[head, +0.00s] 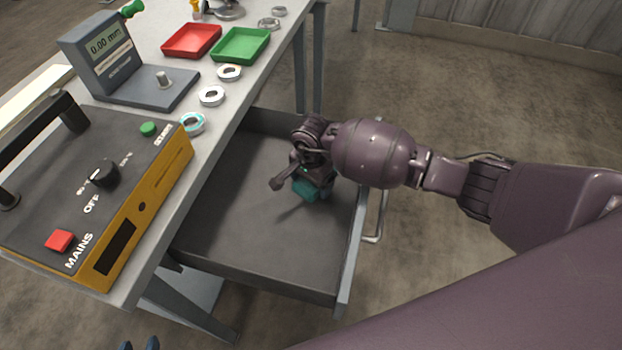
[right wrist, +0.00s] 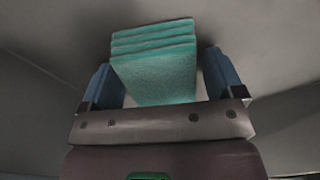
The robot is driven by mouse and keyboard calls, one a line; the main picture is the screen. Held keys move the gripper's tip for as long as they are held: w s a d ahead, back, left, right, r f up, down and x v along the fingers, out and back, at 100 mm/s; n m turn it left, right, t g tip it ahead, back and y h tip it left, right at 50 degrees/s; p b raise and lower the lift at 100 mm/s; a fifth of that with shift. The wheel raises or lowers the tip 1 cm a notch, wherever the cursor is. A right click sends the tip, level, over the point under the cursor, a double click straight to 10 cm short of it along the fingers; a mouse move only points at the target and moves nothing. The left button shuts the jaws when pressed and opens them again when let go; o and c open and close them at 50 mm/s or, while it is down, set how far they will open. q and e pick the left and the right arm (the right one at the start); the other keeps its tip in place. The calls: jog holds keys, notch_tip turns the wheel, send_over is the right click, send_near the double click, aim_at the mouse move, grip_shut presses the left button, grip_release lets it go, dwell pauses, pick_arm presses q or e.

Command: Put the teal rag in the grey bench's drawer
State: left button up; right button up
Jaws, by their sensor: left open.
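The teal rag (head: 306,190) is a folded, layered block inside the grey bench's open drawer (head: 240,239). My right gripper (head: 312,184) reaches down into the drawer from the right. I cannot tell whether the rag touches the drawer floor. My left gripper (head: 139,344) shows only its blue fingertips at the bottom edge, open and apart from the drawer.
On the bench top (head: 215,130) stand a yellow-sided power unit (head: 110,190), a grey gauge (head: 105,62), a red tray (head: 191,40), a green tray (head: 240,45) and several metal rings. The drawer's handle (head: 375,230) faces right. The drawer is otherwise empty.

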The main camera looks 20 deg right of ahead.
jog(key=shift+o, duration=0.2)
jog(key=shift+r, duration=0.15)
jog(key=shift+r, duration=0.3)
notch_tip(320, 180, up, 12)
jog(key=p, duration=0.2)
jog(key=shift+f, duration=0.25)
